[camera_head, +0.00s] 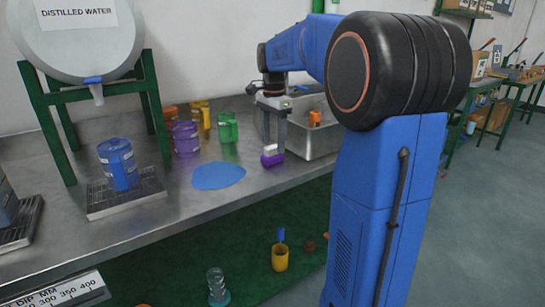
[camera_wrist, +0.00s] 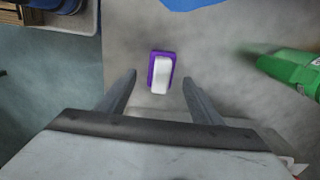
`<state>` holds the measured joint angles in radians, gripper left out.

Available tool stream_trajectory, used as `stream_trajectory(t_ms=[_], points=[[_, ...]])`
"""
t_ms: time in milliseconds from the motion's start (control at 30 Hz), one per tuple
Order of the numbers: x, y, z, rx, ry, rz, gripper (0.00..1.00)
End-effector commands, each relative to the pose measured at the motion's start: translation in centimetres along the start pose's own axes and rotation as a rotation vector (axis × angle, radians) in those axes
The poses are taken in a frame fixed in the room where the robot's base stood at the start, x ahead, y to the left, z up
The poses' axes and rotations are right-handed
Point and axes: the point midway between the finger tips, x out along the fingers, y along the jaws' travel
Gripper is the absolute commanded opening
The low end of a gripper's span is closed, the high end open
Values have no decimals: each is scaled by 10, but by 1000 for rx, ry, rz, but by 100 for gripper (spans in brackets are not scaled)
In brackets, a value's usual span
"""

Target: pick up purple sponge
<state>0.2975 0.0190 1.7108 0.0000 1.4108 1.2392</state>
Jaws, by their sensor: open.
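The purple sponge (camera_head: 272,159) lies on the metal bench near its front edge, with a white block-like top and a purple base. In the wrist view the sponge (camera_wrist: 162,72) shows upright in the picture, ahead of and between the fingers. My gripper (camera_wrist: 157,85) is open, with one finger on each side of the sponge's line and nothing held. In the head view my gripper (camera_head: 271,140) points down over the bench at the sponge. I cannot tell the exact gap between fingertips and sponge.
A blue flat patch (camera_head: 218,175) lies left of the sponge. A green container (camera_head: 227,130) and a purple container (camera_head: 185,138) stand behind. A metal basin (camera_head: 315,135) is close on the right. A blue can (camera_head: 118,164) stands on a drip tray (camera_head: 125,194) at left.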

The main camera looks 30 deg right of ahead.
Motion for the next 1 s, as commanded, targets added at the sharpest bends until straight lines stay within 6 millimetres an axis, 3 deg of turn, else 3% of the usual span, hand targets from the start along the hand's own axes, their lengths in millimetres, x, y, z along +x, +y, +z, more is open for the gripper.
stream_trajectory(t_ms=[300, 600, 800, 1000], points=[[40, -2, 2, 0, -1, 3, 59], [43, -2, 2, 0, 0, 1, 59], [43, -2, 2, 0, 0, 1, 15], [43, -2, 2, 0, 0, 1, 15]])
